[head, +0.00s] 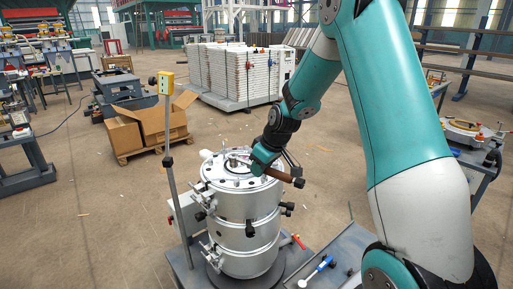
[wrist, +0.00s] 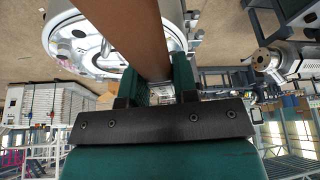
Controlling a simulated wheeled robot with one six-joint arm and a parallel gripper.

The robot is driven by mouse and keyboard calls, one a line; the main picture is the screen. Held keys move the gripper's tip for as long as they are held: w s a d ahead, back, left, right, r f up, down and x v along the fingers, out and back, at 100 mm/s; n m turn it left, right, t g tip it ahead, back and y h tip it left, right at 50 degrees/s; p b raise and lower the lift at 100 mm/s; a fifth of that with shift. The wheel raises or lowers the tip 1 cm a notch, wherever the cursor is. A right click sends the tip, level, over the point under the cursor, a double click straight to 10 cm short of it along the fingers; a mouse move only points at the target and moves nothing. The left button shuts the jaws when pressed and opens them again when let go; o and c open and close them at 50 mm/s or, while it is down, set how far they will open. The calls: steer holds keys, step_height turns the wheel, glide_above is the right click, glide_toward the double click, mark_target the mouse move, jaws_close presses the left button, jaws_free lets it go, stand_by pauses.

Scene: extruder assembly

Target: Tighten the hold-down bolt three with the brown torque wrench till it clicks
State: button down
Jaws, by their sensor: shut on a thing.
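My gripper (head: 262,163) is shut on the wrench, above the barrel's top plate. In the wrist view the wrench's brown handle (wrist: 140,35) passes between my two fingers (wrist: 158,82). The barrel's round top (wrist: 85,50) shows behind it there. Several small bolts stand around the top plate (head: 216,170); I cannot tell which is bolt three. The wrench's working end is largely hidden by my gripper and arm, so its seating on a bolt cannot be told.
A thin post with a yellow box (head: 165,83) stands left of the barrel. A tray (head: 335,272) with a blue-and-white tool (head: 317,271) is at the front right. Cardboard boxes (head: 150,125) sit on a pallet behind left. Open floor lies to the left.

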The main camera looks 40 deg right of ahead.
steer(key=shift+w+d+r, duration=0.1)
steer(key=shift+w+r, duration=0.15)
steer(key=shift+r, duration=0.1)
steer(key=shift+w+f, duration=0.1)
steer(key=shift+f, duration=0.05)
steer(key=shift+d+f+b, duration=0.15)
steer(key=shift+f+b, duration=0.45)
steer(key=shift+f, duration=0.1)
steer(key=shift+d+f+b, duration=0.15)
steer(key=shift+f+b, duration=0.4)
steer(key=shift+f, duration=0.1)
step_height(320, 180, down, 2)
steer(key=shift+f+b, duration=0.1)
steer(key=shift+b, duration=0.65)
steer(key=shift+s, duration=0.35)
steer(key=shift+f+b, duration=1.15)
steer(key=shift+f, duration=0.15)
